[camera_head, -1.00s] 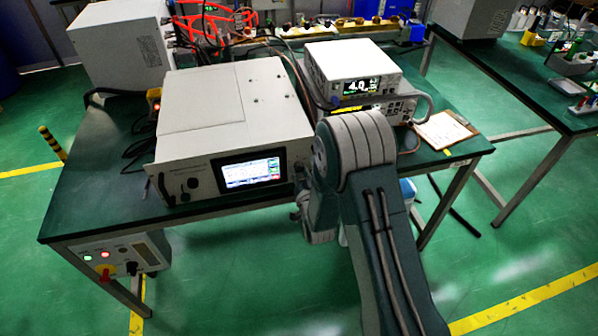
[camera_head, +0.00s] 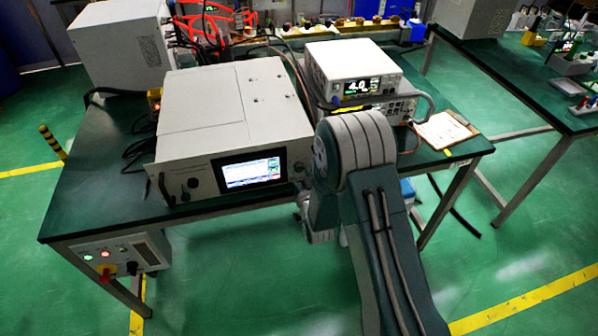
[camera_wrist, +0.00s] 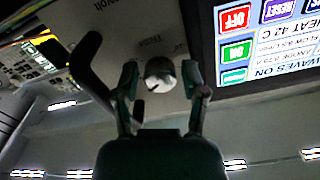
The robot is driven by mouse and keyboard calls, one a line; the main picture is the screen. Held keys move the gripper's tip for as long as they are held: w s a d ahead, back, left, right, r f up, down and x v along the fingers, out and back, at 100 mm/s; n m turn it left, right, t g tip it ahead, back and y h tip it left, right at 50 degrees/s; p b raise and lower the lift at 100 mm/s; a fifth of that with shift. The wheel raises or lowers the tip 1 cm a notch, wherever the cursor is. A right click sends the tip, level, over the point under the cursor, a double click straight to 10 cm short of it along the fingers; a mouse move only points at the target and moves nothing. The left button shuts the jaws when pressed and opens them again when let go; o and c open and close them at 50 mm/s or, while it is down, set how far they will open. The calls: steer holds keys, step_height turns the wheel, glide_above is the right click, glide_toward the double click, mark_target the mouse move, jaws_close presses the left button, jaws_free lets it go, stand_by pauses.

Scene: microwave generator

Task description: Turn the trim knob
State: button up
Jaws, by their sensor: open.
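The trim knob (camera_wrist: 160,74) is a small round silver-white knob on the pale front panel of the generator (camera_head: 235,110). In the wrist view it lies between the two fingertips of my gripper (camera_wrist: 161,84). The fingers are open, with a visible gap on each side of the knob, so they appear apart from it. In the head view my arm (camera_head: 365,190) covers much of the area right of the generator's panel, and the fingers are not clear there.
A black handle (camera_wrist: 88,68) stands out from the panel close left of the fingers. A lit touchscreen (camera_wrist: 270,40) lies just right. A white instrument (camera_head: 352,65) and a clipboard (camera_head: 443,130) are right on the green table (camera_head: 100,185).

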steer(key=v, duration=1.1)
steer(key=shift+s, duration=0.4)
steer(key=shift+d, duration=0.1)
steer(key=d+r+g+h, duration=0.2)
steer(key=d+r+g, duration=0.1)
steer(key=r, duration=0.4)
steer(key=d+r+g+h, duration=0.1)
steer(key=d+r+g, duration=0.25)
steer(key=r, duration=0.45)
steer(key=s+d+r+g, duration=0.1)
steer(key=s+d+r, duration=0.1)
steer(key=s, duration=0.5)
steer(key=s+d+r+g+h, duration=0.1)
steer(key=s+r, duration=0.3)
steer(key=s, duration=0.4)
steer(key=s+d+r+g+h, duration=0.1)
steer(key=s+d+r+g, duration=0.2)
steer(key=s, duration=0.4)
steer(key=shift+s+d+r, duration=0.2)
steer(key=shift+d+r, duration=0.1)
steer(key=shift+d, duration=0.35)
stand_by(2.0)
